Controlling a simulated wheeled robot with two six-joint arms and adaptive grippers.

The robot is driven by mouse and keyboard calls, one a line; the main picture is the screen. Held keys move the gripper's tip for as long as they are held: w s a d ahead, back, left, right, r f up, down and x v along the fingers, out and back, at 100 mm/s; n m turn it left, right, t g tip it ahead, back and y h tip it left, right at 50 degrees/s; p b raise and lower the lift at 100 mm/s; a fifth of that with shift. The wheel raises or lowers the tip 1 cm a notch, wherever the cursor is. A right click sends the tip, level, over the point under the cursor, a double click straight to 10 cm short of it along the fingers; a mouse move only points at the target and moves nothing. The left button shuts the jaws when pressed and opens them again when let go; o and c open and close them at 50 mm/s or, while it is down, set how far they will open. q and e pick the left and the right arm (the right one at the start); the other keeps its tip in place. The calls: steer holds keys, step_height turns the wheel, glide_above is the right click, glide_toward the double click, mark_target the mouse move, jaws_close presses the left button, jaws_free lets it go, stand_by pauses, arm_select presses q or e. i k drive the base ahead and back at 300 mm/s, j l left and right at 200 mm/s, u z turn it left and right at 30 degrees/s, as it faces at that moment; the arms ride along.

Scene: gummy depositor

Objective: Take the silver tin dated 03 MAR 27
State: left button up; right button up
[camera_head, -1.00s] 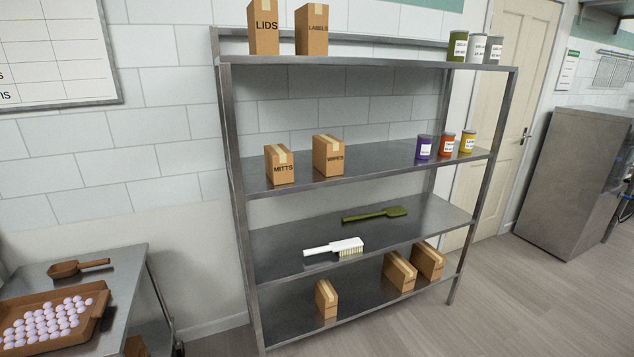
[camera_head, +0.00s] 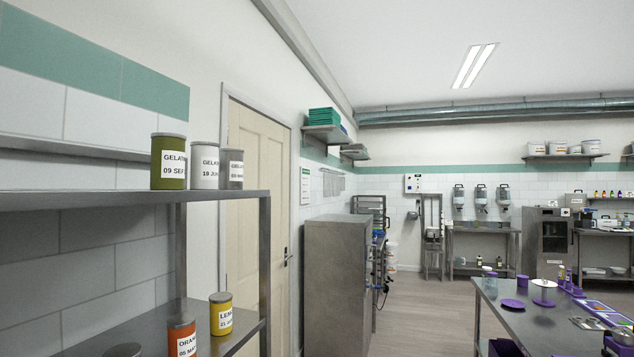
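A silver-grey tin (camera_head: 231,169) stands at the right end of the top shelf (camera_head: 120,202). Its label begins with what looks like "GELA", with a date under it that is too small to read surely. Neither of my grippers is in view.
An orange tin (camera_head: 182,337) and a yellow tin (camera_head: 221,314) stand on the shelf below. A closed cream door (camera_head: 256,190) and a steel cabinet (camera_head: 338,285) lie beyond the rack. A steel table (camera_head: 540,325) with purple items stands at right; floor between is clear.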

mark_target(231, 161)
steer(key=i+l+z, duration=0.1)
steer(key=i+z, duration=0.25)
steer(key=i, duration=0.15)
steer(key=i+z, duration=0.35)
steer(key=i, duration=0.15)
steer(key=i+j+z, duration=0.35)
steer(key=i, duration=0.15)
steer(key=i+l+u, duration=0.2)
steer(key=u, duration=0.3)
steer(key=i+l+u, duration=0.3)
steer(key=u, duration=0.2)
steer(key=l+u, duration=0.2)
steer(key=u, duration=0.2)
steer(key=l+u, duration=0.2)
steer(key=u, duration=0.25)
steer(key=l+u, duration=0.15)
steer(key=u, duration=0.25)
steer(key=k+l+u, duration=0.1)
steer(key=u, duration=0.35)
steer(key=k+l+u, duration=0.1)
steer(key=u, duration=0.3)
steer(key=k+l+u, duration=0.1)
steer(key=u, duration=0.35)
steer(key=k+l, duration=0.05)
steer(key=l, duration=0.05)
